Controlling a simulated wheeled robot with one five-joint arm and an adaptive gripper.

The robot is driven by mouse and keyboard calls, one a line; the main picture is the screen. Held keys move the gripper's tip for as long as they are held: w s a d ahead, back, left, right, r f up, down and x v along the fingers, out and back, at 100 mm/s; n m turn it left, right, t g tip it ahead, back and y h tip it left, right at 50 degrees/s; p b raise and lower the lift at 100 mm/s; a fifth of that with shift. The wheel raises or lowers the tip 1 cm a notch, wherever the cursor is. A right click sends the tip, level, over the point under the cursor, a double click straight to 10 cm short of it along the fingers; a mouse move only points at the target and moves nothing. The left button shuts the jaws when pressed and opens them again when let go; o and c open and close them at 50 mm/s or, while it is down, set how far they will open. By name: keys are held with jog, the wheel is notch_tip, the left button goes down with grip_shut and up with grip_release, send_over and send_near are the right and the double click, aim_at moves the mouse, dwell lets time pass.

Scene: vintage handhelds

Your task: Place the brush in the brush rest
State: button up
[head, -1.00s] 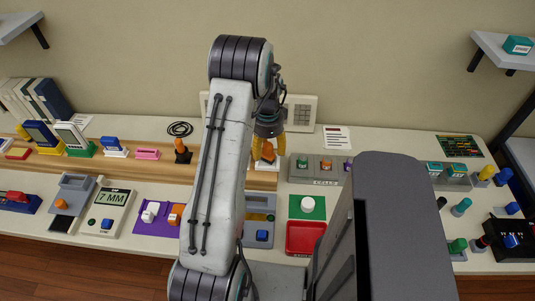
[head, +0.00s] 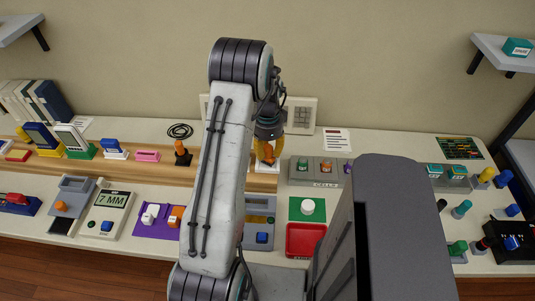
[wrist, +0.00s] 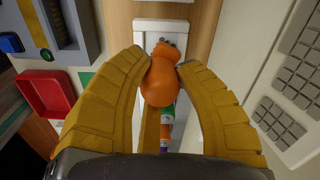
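An orange, rounded, knob-like thing, which I take to be the brush, shows in the wrist view (wrist: 160,82) between my fingers; its bristles cannot be made out. My gripper (wrist: 165,62) has its yellow fingertips closed against both sides of it. A white holder-like piece (wrist: 150,28) with grey bits lies just beyond and under it. In the head view my gripper (head: 268,155) is low over the right end of the wooden strip, partly behind my arm. I cannot tell for certain which piece is the brush rest.
A grey cell tray (head: 328,180) stands right of my gripper. A red tray (head: 305,253) and a green mat with a white knob (head: 307,206) lie nearer. An orange upright piece on a dark base (head: 182,155) stands left. A white keyboard-like panel (head: 303,116) is behind.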

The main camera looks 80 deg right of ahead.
grip_shut()
jog(key=shift+r, duration=0.15)
jog(key=shift+r+p, duration=1.6)
jog(key=shift+r, duration=0.75)
